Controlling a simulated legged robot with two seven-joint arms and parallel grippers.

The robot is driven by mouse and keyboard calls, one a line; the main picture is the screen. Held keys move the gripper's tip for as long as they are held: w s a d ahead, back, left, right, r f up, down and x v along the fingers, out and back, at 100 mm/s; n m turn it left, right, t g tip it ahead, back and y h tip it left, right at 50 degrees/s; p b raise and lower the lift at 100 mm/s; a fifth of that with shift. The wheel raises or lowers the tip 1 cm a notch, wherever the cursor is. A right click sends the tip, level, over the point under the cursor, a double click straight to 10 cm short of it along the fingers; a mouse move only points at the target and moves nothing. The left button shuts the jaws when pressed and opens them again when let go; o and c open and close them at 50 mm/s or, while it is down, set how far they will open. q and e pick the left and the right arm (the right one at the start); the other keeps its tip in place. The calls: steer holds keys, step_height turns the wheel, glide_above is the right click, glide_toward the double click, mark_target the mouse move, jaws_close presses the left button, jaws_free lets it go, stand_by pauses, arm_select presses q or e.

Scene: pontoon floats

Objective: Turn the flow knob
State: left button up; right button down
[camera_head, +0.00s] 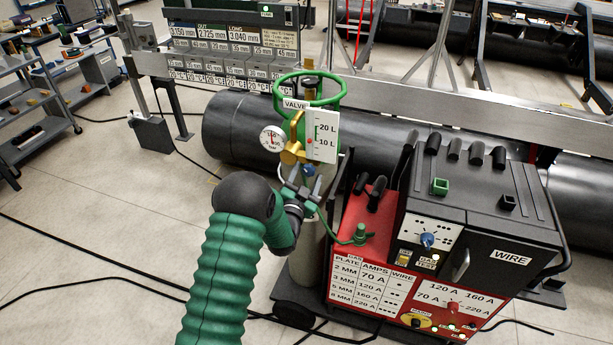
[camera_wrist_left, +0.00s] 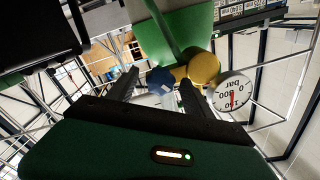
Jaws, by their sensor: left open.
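The brass regulator (camera_head: 293,152) sits on the gas cylinder under the green valve guard, with a round pressure gauge (camera_head: 273,139) on its left. A white flow scale (camera_head: 323,140) marked 20 L and 10 L stands on its right. A small blue knob (camera_head: 309,170), which I take as the flow knob, shows low on the regulator, partly covered by my left gripper (camera_head: 300,188). In the left wrist view the blue knob (camera_wrist_left: 160,79) lies between and beyond the tips of my open left gripper (camera_wrist_left: 158,90). Contact cannot be told. My right gripper is not in view.
The red and black welding machine (camera_head: 455,225) stands close to the right of the cylinder, with a hose (camera_head: 340,238) between them. A large dark pipe (camera_head: 235,125) lies behind. Cables cross the floor; the left floor is otherwise fairly clear.

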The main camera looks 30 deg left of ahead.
arm_select(q)
steer(key=shift+s+d+f, duration=0.1)
steer(key=shift+s, duration=0.15)
steer(key=b+v, duration=0.5)
steer(key=v, duration=1.1)
steer(key=shift+b, duration=0.35)
steer(key=shift+s, duration=0.15)
